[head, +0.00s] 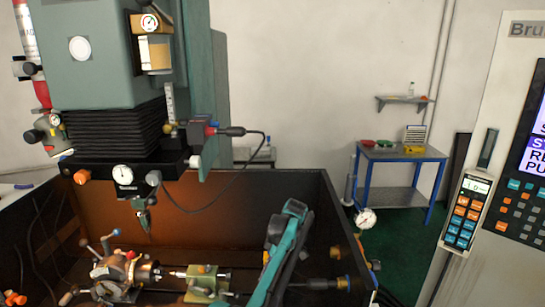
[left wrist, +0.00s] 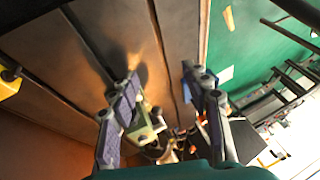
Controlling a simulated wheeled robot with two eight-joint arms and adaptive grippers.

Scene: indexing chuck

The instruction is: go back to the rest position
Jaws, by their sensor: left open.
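My left gripper (left wrist: 160,82) shows in the left wrist view with its two fingers spread apart and nothing between the tips. In the head view a teal and black arm link (head: 283,255) of mine rises at the bottom middle, in front of the machine's enclosure; no fingers can be made out there. My right gripper is in neither view. The indexing chuck (head: 124,272) sits at the lower left of the head view, with the tailstock (head: 204,281) to its right. Both are apart from the visible arm link.
The machine head (head: 95,60) hangs over the chuck. The enclosure wall (head: 338,225) stands right of my arm. A blue table (head: 402,155) stands at the back right, and a control panel (head: 505,150) fills the right edge. Green floor (left wrist: 262,45) shows in the wrist view.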

